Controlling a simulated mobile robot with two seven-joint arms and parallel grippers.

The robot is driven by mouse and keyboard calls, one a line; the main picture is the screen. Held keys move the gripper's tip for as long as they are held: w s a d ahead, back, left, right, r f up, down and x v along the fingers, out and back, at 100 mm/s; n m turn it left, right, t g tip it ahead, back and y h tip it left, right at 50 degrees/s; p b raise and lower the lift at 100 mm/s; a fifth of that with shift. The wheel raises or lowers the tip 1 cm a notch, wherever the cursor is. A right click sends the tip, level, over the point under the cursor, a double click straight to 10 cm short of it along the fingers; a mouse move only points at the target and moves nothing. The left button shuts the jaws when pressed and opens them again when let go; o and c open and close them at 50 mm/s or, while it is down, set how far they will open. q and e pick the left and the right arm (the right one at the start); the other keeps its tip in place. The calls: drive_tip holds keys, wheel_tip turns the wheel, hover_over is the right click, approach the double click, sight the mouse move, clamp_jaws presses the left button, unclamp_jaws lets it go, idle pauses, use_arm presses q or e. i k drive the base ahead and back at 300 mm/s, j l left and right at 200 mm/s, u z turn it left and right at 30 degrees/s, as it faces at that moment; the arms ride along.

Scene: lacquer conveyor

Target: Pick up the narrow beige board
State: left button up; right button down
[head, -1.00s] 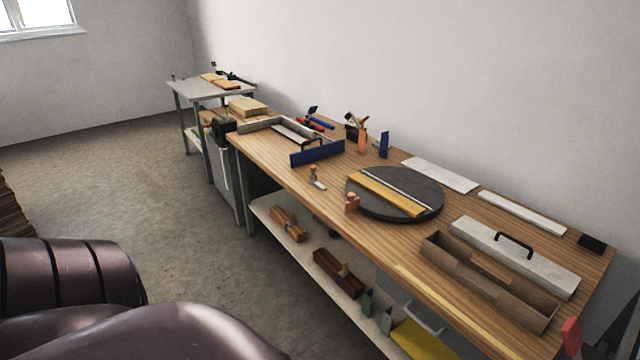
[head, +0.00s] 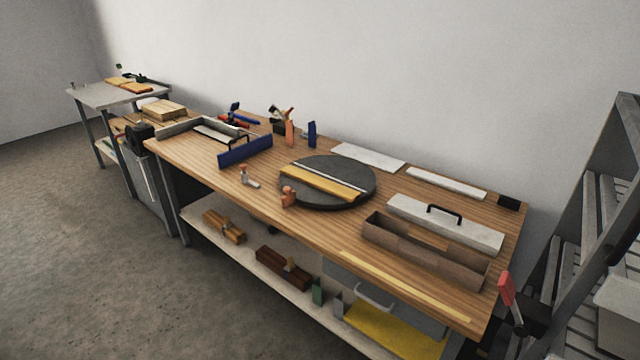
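A long, thin, pale beige strip (head: 404,286) lies flat along the front edge of the wooden workbench, near its right end; it looks like the narrow beige board. A wider yellow-tan board (head: 322,184) lies on the round dark disc (head: 352,203) at the middle of the bench, beside a thin pale strip. Neither of my grippers is in view, and nothing touches the boards.
The workbench (head: 215,171) runs along the wall. A brown open trough (head: 425,254) and a white board with a black handle (head: 480,229) sit behind the beige strip. A red-handled clamp (head: 507,289) is at the right corner. Grey floor (head: 110,270) is free at left.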

sight(339, 191)
drive_tip(key=i+j, duration=0.2)
drive_tip(key=j, duration=0.15)
drive_tip(key=i+j, duration=0.2)
drive_tip(key=i+j+z, duration=0.1)
drive_tip(key=j, duration=0.35)
drive_tip(key=i+j, duration=0.4)
drive_tip(key=j, duration=0.3)
drive_tip(key=i+j, duration=0.2)
drive_tip(key=j, duration=0.15)
drive_tip(key=z, duration=0.05)
